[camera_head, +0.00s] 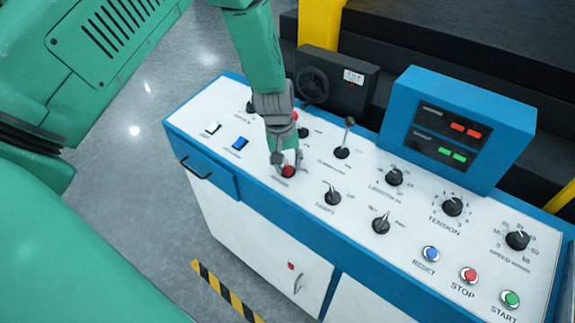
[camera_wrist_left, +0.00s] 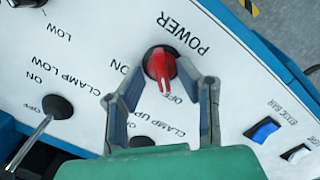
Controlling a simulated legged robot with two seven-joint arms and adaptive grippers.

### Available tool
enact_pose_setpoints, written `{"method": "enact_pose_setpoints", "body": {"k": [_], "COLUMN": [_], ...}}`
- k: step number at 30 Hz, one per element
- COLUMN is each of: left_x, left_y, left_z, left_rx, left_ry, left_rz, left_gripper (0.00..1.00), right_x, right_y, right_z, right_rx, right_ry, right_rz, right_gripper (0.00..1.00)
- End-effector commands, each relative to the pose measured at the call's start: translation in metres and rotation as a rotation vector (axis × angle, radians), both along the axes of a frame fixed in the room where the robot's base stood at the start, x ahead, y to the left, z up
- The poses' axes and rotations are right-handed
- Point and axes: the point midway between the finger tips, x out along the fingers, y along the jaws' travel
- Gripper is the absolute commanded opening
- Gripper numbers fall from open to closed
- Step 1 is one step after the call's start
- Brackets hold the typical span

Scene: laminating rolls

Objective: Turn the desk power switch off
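The power switch is a red rotary knob on a black base (camera_wrist_left: 161,66), with "POWER" printed beside it in the left wrist view. Its white-marked end points down the picture, close to the "OFF" lettering; "ON" lies to its left. In the head view the red knob (camera_head: 288,171) is on the white panel of the blue desk (camera_head: 205,183). My left gripper (camera_head: 285,160) is above it, pointing down. In the left wrist view my left gripper (camera_wrist_left: 170,82) is open, a finger to each side of the knob, with gaps visible. My right gripper is not in view.
A clamp lever (camera_wrist_left: 40,130) and blue rocker switch (camera_wrist_left: 262,130) flank the gripper. Other black knobs (camera_head: 381,223), a lever (camera_head: 345,140), push buttons (camera_head: 469,274) and a blue display box (camera_head: 470,95) crowd the desk. A handwheel (camera_head: 311,85) stands behind.

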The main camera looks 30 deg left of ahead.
Motion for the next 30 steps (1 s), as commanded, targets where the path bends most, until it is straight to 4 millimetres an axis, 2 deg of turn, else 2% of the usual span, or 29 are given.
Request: {"method": "enact_pose_setpoints", "body": {"k": [6,10,14,21,25,30], "left_x": [-0.003,-0.004,-0.005,-0.008,-0.009,-0.01], "left_y": [-0.001,0.0,0.002,0.007,0.01,0.011], "left_z": [-0.001,0.008,0.031,0.082,0.101,0.115], "left_rx": [-0.002,-0.002,-0.002,-0.001,-0.001,-0.001], "left_ry": [0.006,0.006,0.004,0.003,0.004,0.006], "left_rz": [-0.001,-0.002,-0.002,-0.001,-0.001,-0.001], "left_gripper": [0.3,0.3,0.3,0.3,0.3,0.3], "right_x": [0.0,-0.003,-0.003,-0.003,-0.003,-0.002], "right_y": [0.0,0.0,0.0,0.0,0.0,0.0], "right_z": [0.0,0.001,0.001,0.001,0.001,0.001], "right_rx": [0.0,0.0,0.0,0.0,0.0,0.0], "right_ry": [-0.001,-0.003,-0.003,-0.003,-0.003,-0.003], "right_rz": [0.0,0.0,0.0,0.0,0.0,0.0], "right_gripper": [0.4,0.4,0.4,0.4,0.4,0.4]}}
